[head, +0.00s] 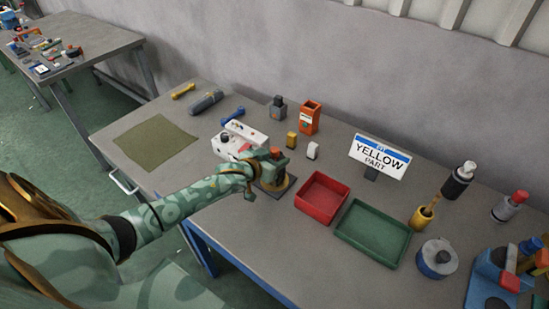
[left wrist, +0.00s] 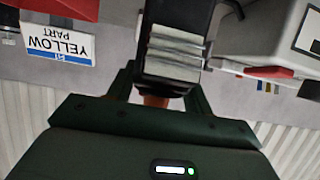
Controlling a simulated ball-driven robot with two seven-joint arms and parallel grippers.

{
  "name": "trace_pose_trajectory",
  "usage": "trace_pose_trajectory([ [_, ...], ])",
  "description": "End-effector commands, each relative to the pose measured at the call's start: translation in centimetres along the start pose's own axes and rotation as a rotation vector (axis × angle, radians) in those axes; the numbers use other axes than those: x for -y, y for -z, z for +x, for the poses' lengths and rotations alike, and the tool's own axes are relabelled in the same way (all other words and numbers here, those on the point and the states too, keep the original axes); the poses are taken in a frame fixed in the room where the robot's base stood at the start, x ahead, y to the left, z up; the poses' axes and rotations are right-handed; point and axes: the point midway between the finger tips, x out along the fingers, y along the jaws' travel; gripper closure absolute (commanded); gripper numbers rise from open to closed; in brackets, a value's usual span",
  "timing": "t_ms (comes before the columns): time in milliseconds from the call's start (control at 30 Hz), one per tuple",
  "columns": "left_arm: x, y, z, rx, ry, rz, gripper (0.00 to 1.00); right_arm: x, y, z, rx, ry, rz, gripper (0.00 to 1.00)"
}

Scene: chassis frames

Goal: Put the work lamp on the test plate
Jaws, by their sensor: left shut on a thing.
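My left gripper (head: 262,168) is shut on a dark thing with an orange-red part, which I take to be the work lamp (head: 276,153). In the left wrist view the lamp (left wrist: 175,50) shows a black body with a ridged grey face, and an orange part sits between the jaws (left wrist: 160,88). Directly below in the head view is a dark square plate with a yellow-brown ring, likely the test plate (head: 277,192). The lamp is over the plate; the hand hides its base, so I cannot tell whether they touch. My right gripper is not in view.
A white box with knobs (head: 225,147) stands close behind the hand. A red tray (head: 322,198) and green tray (head: 374,234) lie to the right. A "YELLOW PART" sign (head: 380,157) stands behind them. A green mat (head: 156,141) lies at left. Several items line the back.

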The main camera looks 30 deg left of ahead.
Motion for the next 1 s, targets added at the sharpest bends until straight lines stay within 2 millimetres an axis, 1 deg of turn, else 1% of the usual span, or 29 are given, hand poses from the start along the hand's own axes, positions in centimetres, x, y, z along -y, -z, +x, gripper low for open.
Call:
trace_pose_trajectory([
  [67,0.0,-0.2,0.1,-0.001,0.000,-0.001,0.81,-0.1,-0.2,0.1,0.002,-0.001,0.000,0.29],
  [100,0.0,-0.3,0.1,0.001,0.000,-0.001,0.41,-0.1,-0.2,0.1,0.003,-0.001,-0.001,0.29],
  [133,0.0,-0.2,0.1,0.001,0.000,-0.001,0.33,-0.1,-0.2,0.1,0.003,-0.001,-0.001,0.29],
  [167,0.0,-0.2,0.1,0.001,0.000,0.000,0.27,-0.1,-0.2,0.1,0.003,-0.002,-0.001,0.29],
  [467,0.0,0.0,0.0,0.000,0.000,0.000,0.27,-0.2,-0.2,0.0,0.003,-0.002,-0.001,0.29],
  [533,0.0,0.0,-0.6,0.002,0.000,0.000,0.27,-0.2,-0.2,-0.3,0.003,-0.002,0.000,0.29],
  [667,0.0,0.1,-3.0,0.003,0.000,0.000,0.27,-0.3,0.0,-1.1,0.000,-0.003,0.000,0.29],
  [800,0.0,0.2,-6.5,0.003,0.000,0.000,0.27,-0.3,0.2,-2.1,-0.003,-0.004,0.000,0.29],
  [900,0.0,0.1,-8.7,0.003,-0.001,-0.001,0.27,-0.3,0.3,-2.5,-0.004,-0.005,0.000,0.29],
  [1000,0.0,0.1,-10.4,0.002,0.000,-0.001,0.27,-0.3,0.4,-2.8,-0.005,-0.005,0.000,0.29],
])
